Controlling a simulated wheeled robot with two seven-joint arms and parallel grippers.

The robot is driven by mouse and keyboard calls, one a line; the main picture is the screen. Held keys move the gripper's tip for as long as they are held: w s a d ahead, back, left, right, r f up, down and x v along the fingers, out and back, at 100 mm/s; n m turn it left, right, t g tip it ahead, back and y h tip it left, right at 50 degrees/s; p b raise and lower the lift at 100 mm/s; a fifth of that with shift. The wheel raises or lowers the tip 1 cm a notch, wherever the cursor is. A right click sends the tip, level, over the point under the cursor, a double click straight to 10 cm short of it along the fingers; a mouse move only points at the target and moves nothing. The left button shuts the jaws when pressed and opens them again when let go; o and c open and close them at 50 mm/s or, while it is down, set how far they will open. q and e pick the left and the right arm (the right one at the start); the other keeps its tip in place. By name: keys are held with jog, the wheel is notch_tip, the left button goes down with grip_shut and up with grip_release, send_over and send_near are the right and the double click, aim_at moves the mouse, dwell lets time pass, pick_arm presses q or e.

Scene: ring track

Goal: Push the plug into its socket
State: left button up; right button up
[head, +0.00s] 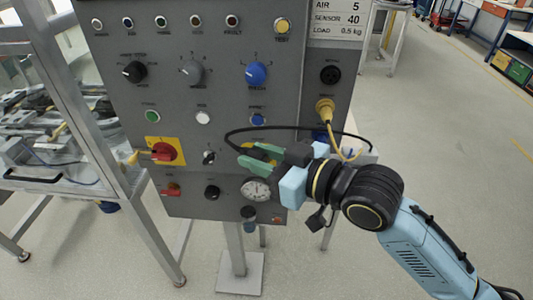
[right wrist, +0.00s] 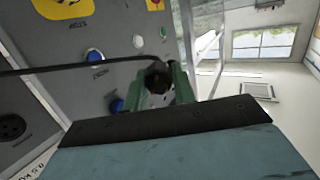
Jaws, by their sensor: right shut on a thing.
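My right gripper (head: 258,158) has green fingertips and is in front of the grey panel's lower right part. It is shut on a dark plug (right wrist: 158,82), which shows between the fingertips in the right wrist view. In the head view the fingers mostly hide the plug. A black cable (head: 290,127) loops up from the plug and over to the right. A round black socket (head: 330,74) is on the panel's right strip, apart from the plug. Which socket belongs to the plug I cannot tell. My left gripper is not in view.
A yellow connector (head: 325,106) with a hanging yellow cable sits below the black socket. The grey panel (head: 225,105) carries several knobs, lamps, a red-and-yellow switch (head: 164,151) and a gauge (head: 256,189). A metal-framed bench (head: 60,185) stands at left; floor is free at right.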

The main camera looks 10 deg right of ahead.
jog(key=w+a+f+n+g+y, duration=0.1)
jog(key=f+g, duration=0.1)
jog(key=w+a+f+n+g+y, duration=0.1)
jog(key=w+a+n, duration=0.1)
jog(key=shift+f+g+y, duration=0.35)
jog(key=shift+g+y, duration=0.05)
jog(key=shift+a, duration=0.15)
notch_tip(320, 180, up, 10)
jog(key=w+a+m+t+h, duration=0.2)
jog(key=m+t+h, duration=0.6)
jog(key=m+h, duration=0.4)
jog(key=shift+f+t+h, duration=0.15)
jog(key=shift+t+h, duration=0.25)
jog(key=shift+h, duration=0.8)
jog(key=shift+d+f, duration=0.1)
